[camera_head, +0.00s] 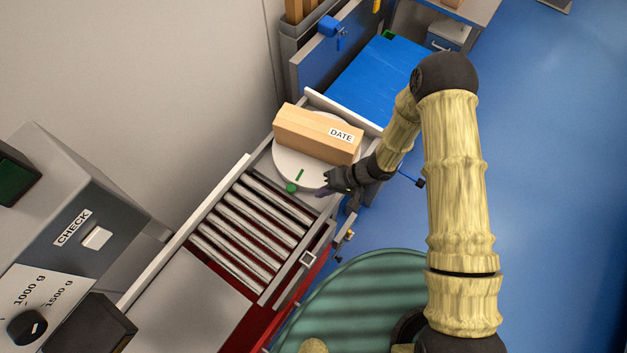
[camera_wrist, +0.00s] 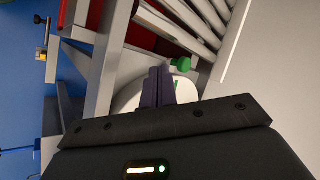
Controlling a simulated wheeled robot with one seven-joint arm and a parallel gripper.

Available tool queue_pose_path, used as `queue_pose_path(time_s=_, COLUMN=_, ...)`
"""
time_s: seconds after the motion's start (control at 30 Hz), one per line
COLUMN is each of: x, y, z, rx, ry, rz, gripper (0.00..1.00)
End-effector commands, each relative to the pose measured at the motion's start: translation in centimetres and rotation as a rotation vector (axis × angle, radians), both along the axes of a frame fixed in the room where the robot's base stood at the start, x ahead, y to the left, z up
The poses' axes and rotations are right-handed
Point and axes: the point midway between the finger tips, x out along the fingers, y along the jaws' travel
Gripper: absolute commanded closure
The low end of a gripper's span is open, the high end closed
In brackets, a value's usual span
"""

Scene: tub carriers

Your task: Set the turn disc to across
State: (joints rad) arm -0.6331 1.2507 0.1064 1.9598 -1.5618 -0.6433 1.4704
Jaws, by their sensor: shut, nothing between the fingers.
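The turn disc (camera_head: 290,165) is a white round plate set at the end of the roller track. A long cardboard box marked DATE (camera_head: 305,131) lies on it and covers much of it. A short green stripe (camera_head: 300,175) runs on the disc's near part, and a green knob (camera_head: 291,188) sits at its near rim. My gripper (camera_head: 326,185) is at the disc's right near edge, shut and empty. In the wrist view, my dark fingertips (camera_wrist: 158,82) are together over the disc (camera_wrist: 126,99), beside the green knob (camera_wrist: 180,64). I cannot tell whether they touch the disc.
The roller track (camera_head: 245,228) runs toward the lower left between pale rails. A blue surface (camera_head: 375,80) lies beyond the disc. A grey CHECK machine (camera_head: 80,230) stands at the left. A small latch-like fitting (camera_head: 308,259) is on the near rail. The blue floor at right is open.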

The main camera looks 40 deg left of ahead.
Motion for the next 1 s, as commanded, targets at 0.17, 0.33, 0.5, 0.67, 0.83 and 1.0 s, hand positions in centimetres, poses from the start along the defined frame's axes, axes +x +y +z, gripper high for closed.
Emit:
queue_pose_path(time_s=0.17, x=0.6, y=-1.9, z=2.2, rx=0.001, ry=-0.001, rz=0.004, gripper=1.0)
queue_pose_path(time_s=0.33, x=1.2, y=-3.5, z=4.1, rx=0.001, ry=-0.003, rz=0.006, gripper=1.0)
queue_pose_path(time_s=0.5, x=1.5, y=-4.5, z=5.1, rx=0.0, ry=0.0, rz=0.001, gripper=1.0)
queue_pose_path(time_s=0.67, x=1.6, y=-4.6, z=5.2, rx=0.0, ry=0.002, rz=-0.001, gripper=1.0)
queue_pose_path(time_s=0.83, x=1.7, y=-4.6, z=5.2, rx=0.0, ry=0.002, rz=-0.003, gripper=1.0)
queue_pose_path(time_s=1.0, x=1.9, y=-4.6, z=4.6, rx=0.007, ry=0.004, rz=-0.015, gripper=1.0)
